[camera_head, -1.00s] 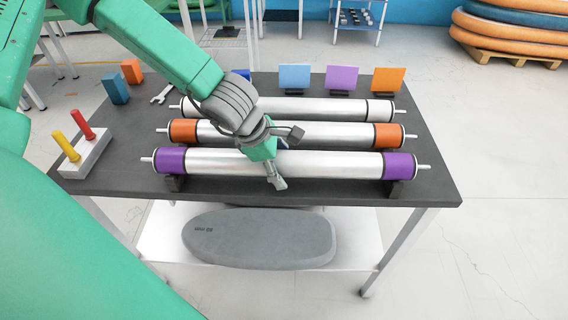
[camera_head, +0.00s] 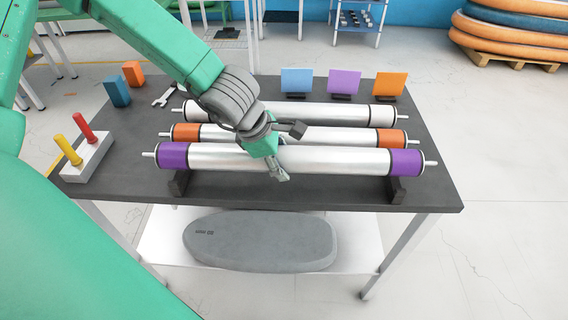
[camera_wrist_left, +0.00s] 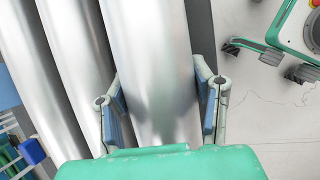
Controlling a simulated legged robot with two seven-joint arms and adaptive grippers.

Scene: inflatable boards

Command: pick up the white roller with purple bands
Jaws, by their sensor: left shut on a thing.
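The white roller with purple bands (camera_head: 335,160) is the nearest of three rollers and spans the table from left to right. Its purple bands sit at both ends. My left gripper (camera_head: 279,172) is shut on the roller near its middle and holds it a little above its black end supports. In the left wrist view the two fingers stand on either side of the pale roller (camera_wrist_left: 155,60). My right gripper is not in view.
Behind lie a roller with orange bands (camera_head: 330,136) and a plain white roller (camera_head: 320,111). A white block with red and yellow pegs (camera_head: 88,160) stands at the left of the table (camera_head: 430,190). Blue, purple and orange cards (camera_head: 343,80) stand at the back.

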